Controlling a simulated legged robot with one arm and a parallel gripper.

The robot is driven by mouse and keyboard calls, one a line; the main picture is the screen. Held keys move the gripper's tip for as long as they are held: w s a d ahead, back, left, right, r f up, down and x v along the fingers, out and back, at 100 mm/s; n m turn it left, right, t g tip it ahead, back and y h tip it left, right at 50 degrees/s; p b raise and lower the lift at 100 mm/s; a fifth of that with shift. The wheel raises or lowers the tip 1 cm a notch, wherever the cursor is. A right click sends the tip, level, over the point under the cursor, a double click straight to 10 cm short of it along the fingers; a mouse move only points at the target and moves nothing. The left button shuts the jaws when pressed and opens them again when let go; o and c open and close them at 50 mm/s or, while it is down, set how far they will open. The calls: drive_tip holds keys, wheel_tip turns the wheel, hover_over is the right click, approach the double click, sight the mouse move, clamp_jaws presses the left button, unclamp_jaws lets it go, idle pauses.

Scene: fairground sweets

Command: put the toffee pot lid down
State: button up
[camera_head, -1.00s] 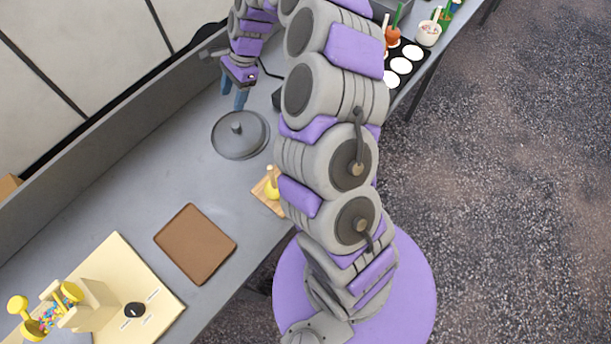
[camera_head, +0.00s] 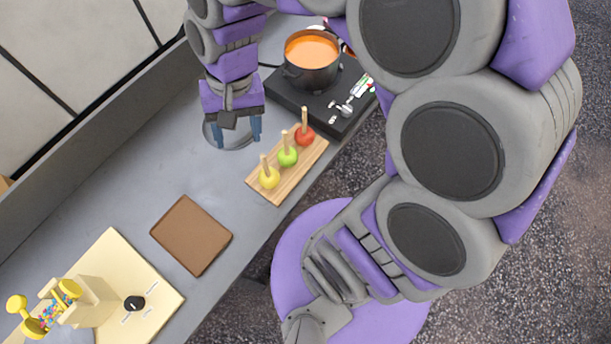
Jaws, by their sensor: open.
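The toffee pot lid (camera_head: 232,147), a grey round disc, lies on the grey counter near the back wall. My gripper (camera_head: 236,138) points down over the lid, its two blue fingers spread apart. The wrist hides much of the lid and its knob; I cannot tell whether the fingers touch it. The toffee pot (camera_head: 309,74) is dark, uncovered and full of orange toffee. It stands on a black hob (camera_head: 325,105) to the right of the gripper.
A wooden rack (camera_head: 279,190) with yellow, green and red apples on sticks stands right of the lid. A brown mat (camera_head: 190,236) lies nearer. A cream board (camera_head: 150,290) carries a yellow sweet dispenser (camera_head: 88,300). Counter left of the lid is clear.

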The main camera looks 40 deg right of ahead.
drive_tip(key=s+d+n+h, duration=0.1)
drive_tip(key=s+d, duration=0.1)
drive_tip(key=s, duration=0.5)
drive_tip(key=s+d+f+n+h, duration=0.1)
drive_tip(key=s+d+n, duration=0.1)
drive_tip(key=s, duration=0.6)
drive_tip(key=shift+d+n, duration=0.3)
drive_tip(key=shift+f+b, duration=0.85)
